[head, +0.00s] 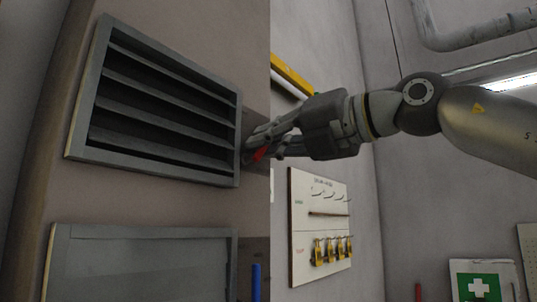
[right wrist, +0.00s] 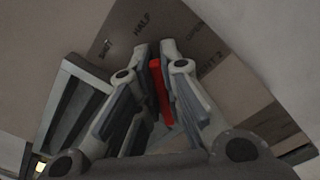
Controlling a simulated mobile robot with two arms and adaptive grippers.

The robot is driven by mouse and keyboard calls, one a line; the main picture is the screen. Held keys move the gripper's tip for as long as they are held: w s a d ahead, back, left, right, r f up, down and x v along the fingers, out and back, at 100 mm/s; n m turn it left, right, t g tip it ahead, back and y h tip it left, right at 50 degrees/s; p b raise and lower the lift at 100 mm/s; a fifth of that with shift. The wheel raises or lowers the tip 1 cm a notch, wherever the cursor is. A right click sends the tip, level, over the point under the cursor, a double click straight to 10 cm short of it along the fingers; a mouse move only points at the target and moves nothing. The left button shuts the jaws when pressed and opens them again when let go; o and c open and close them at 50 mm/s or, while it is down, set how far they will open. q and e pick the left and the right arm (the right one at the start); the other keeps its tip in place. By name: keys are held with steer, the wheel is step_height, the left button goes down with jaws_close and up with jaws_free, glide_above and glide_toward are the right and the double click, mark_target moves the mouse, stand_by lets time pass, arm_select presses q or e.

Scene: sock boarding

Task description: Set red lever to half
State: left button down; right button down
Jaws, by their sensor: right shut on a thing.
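The red lever (right wrist: 160,92) shows in the right wrist view between the fingers of my right gripper (right wrist: 158,75). The fingers are shut on it. Behind it is a dark plate (right wrist: 190,40) with the word HALF and other markings, partly hidden by the fingers. In the head view my right gripper (head: 258,148) reaches in from the right to the cabinet's edge. I cannot tell the lever's exact setting from these views. My left gripper is not in view.
A louvred vent (head: 239,150) sits on the cabinet face just left of my right gripper. A grey panel (head: 140,265) is below it. A board with hanging yellow padlocks (head: 300,255) is on the wall below my right arm. A green first-aid sign (head: 478,287) is at lower right.

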steer(key=shift+a+n, duration=0.1)
steer(key=shift+n, duration=0.4)
steer(key=c, duration=1.6)
jaws_free()
steer(key=shift+s+r, duration=0.1)
steer(key=shift+o, duration=0.2)
steer(key=v, duration=1.2)
